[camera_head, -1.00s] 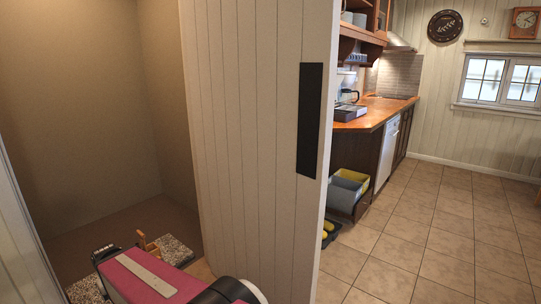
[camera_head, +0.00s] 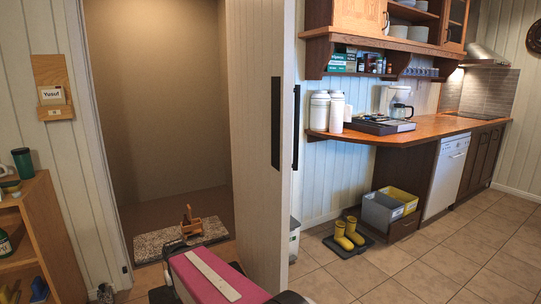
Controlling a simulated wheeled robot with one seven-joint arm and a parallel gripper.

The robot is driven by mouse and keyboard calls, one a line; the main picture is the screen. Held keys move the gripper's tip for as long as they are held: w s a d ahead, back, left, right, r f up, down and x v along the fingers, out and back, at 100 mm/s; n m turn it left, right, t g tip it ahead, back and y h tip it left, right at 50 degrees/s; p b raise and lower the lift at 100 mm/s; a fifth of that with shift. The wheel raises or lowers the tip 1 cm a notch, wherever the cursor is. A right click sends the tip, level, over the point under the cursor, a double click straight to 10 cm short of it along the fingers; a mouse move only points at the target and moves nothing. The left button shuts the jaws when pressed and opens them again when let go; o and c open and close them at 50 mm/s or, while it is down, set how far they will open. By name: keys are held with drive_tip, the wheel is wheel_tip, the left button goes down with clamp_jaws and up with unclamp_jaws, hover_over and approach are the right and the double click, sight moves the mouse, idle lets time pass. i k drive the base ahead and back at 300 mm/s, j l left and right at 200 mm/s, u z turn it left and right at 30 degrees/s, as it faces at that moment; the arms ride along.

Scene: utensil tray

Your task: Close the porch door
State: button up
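The porch door (camera_head: 257,120) is a white panelled door that stands open, with its edge toward me. A long dark handle plate (camera_head: 276,122) is on its left face, and another dark handle shows past its edge on the right. The doorway to its left opens onto a small brown porch (camera_head: 160,100) with a speckled mat (camera_head: 181,236) on the floor. My pink arm link shows at the bottom, left of the door's lower part.
A wooden shelf (camera_head: 48,225) stands at the left of the doorway. A wooden caddy (camera_head: 190,222) is on the mat. Right of the door are yellow boots (camera_head: 348,234) on a dark tray, grey and yellow bins (camera_head: 383,211), and a counter (camera_head: 420,131). Tiled floor is clear at the lower right.

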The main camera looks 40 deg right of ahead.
sight(260, 34)
drive_tip(key=k+l, duration=0.1)
drive_tip(key=l, duration=0.3)
drive_tip(key=k+l+u, duration=0.1)
drive_tip(key=l, duration=0.3)
drive_tip(key=k+l, duration=0.15)
drive_tip(key=l, duration=0.25)
drive_tip(key=k+l+u, duration=0.1)
drive_tip(key=l, duration=0.3)
drive_tip(key=k+l, duration=0.2)
drive_tip(key=l, duration=0.65)
drive_tip(key=k+l, duration=0.15)
drive_tip(key=l, duration=0.3)
drive_tip(key=l+u, duration=0.1)
drive_tip(key=l, duration=0.35)
drive_tip(key=i+j+u, duration=0.1)
drive_tip(key=i+j, duration=0.05)
drive_tip(key=i, duration=0.05)
